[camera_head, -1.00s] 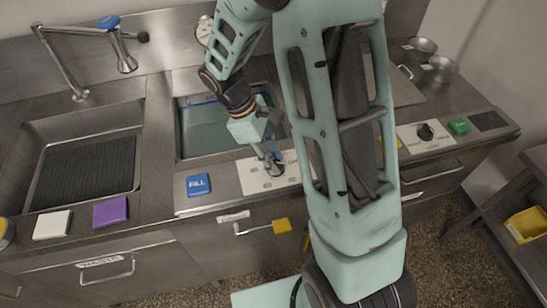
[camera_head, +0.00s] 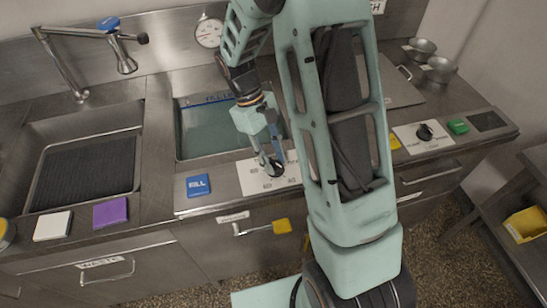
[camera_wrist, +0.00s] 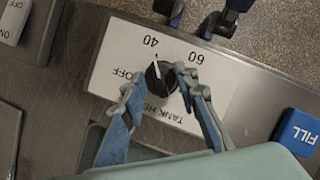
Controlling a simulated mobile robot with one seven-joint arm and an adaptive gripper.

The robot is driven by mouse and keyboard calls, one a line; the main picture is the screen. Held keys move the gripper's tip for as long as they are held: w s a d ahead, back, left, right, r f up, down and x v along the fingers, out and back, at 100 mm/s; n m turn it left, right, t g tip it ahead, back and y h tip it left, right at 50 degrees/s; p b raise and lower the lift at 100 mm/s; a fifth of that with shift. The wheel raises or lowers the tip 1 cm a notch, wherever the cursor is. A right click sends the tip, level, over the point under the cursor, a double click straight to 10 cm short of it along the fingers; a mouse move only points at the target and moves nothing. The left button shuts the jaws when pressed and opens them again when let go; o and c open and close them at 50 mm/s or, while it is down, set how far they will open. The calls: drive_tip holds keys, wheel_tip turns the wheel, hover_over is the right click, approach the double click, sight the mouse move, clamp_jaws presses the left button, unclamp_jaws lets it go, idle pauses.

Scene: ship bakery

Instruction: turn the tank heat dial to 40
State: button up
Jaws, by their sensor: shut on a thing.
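The tank heat dial (camera_wrist: 159,80) is a black round knob on a white plate (camera_wrist: 105,70) marked OFF, 40, 60 and TANK HEAT. In the wrist view its pale pointer line points about at the 40 mark (camera_wrist: 150,41). My gripper (camera_wrist: 158,84) has its fingers on either side of the knob, shut on it. In the head view my gripper (camera_head: 272,164) reaches down to the dial (camera_head: 275,169) on the counter's front strip, and its fingers partly cover the dial and plate.
A blue FILL button (camera_head: 198,185) lies left of the plate. A water tank (camera_head: 205,130) is behind it, with a round gauge (camera_head: 209,33) on the wall. A second dial (camera_head: 425,132) and a green button (camera_head: 457,127) are to the right. A yellow-tipped lever (camera_head: 282,226) juts below.

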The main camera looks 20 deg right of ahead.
drive_tip(key=o, duration=1.2)
drive_tip(key=shift+c, duration=0.2)
drive_tip(key=v, duration=1.2)
drive_tip(key=shift+w, duration=0.1)
